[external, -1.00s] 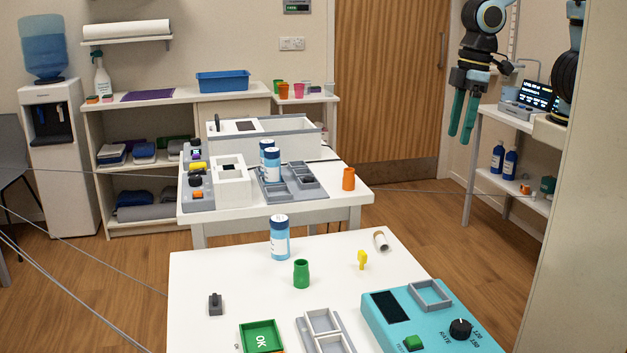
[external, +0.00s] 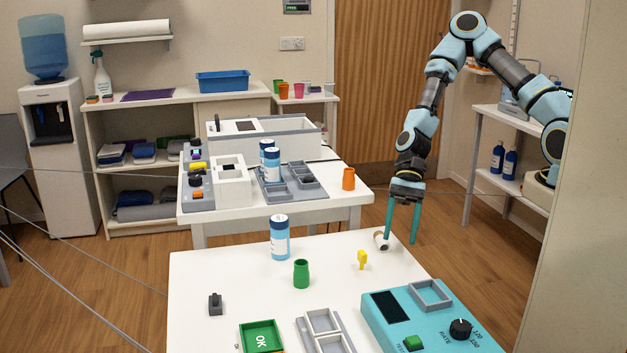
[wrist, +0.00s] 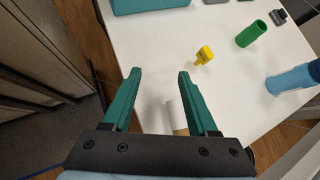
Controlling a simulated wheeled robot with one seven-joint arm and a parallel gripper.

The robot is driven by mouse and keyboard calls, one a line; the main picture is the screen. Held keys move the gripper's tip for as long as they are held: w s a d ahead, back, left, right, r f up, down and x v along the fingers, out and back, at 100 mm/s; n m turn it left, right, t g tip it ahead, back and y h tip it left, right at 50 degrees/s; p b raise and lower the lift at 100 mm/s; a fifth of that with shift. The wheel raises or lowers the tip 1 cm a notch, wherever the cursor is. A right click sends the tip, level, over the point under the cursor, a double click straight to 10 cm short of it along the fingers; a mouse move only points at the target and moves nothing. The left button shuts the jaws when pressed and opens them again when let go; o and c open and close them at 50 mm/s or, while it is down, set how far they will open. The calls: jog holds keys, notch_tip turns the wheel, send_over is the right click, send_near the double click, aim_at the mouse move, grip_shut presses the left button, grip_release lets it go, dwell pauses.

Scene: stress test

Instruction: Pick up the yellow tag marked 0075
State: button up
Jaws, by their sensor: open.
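The small yellow tag (external: 362,259) stands on the white table near its right side; its marking is too small to read. It also shows in the wrist view (wrist: 204,55), ahead of my fingers and to their right. My gripper (external: 402,239) is open, with its two green fingers pointing down at the table's far right edge, to the right of and beyond the tag. Its fingertips also show in the wrist view (wrist: 159,74), with nothing held between them.
A white and brown tube (external: 381,241) lies beside my left finger. A green cup (external: 301,274) and a blue-capped bottle (external: 280,240) stand left of the tag. A teal box with a knob (external: 432,325) sits nearer the front.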

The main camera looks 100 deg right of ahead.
aim_at(365, 266)
jog(key=w+d+m+t, duration=0.1)
jog(key=w+d+m+t+b, duration=0.1)
jog(key=d+m, duration=0.1)
jog(key=w+d+m+t, duration=0.1)
jog(key=shift+d+r, duration=0.3)
jog(key=shift+r, duration=0.1)
jog(key=x, duration=0.5)
jog(key=shift+w+r, duration=0.1)
jog(key=shift+w, duration=0.05)
jog(key=shift+a+p+x, duration=0.3)
jog(key=shift+p+x, duration=0.45)
jog(key=shift+x, duration=2)
jog(key=shift+r, duration=0.15)
grip_shut()
